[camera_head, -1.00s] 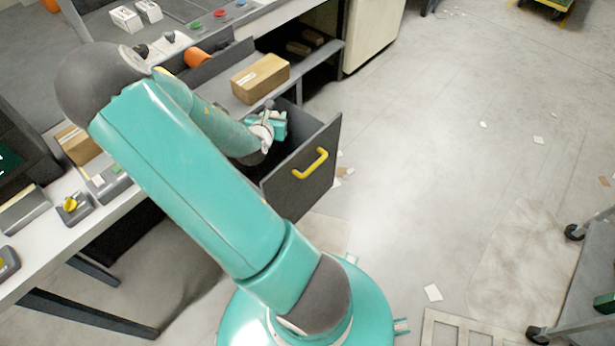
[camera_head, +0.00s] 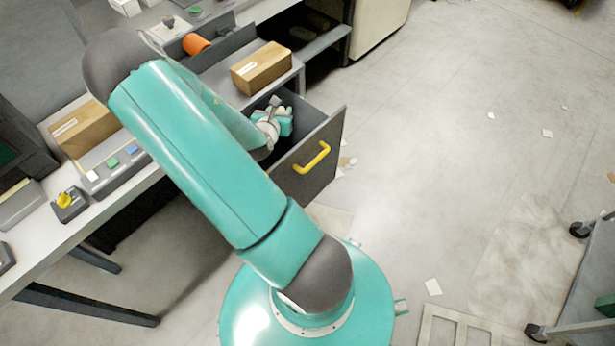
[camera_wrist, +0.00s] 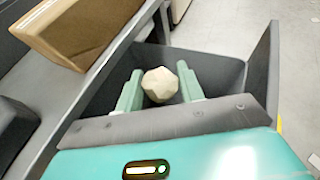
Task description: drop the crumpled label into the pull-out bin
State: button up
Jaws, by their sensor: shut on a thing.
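The crumpled label (camera_wrist: 160,85) is a pale, balled-up lump held between the two teal fingers of my gripper (camera_wrist: 160,92) in the wrist view. My gripper is shut on it. In the head view my gripper (camera_head: 284,120) is small, over the opening of the pull-out bin. The pull-out bin (camera_head: 318,165) is a dark grey drawer with a yellow handle, pulled out from under the bench. In the wrist view the bin's walls (camera_wrist: 262,75) stand around and beyond the fingers. How deep the label sits relative to the rim I cannot tell.
A cardboard box (camera_head: 261,68) stands on the bench edge beside the bin. An orange cup-like object (camera_head: 196,44) lies behind it. A second box (camera_head: 82,130) and a button panel (camera_head: 118,165) are at left. A wheeled cart (camera_head: 590,280) stands at right; the floor between is mostly clear.

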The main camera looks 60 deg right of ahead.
jog(key=shift+f, duration=0.45)
jog(key=o, duration=1)
jog(key=shift+d, duration=0.1)
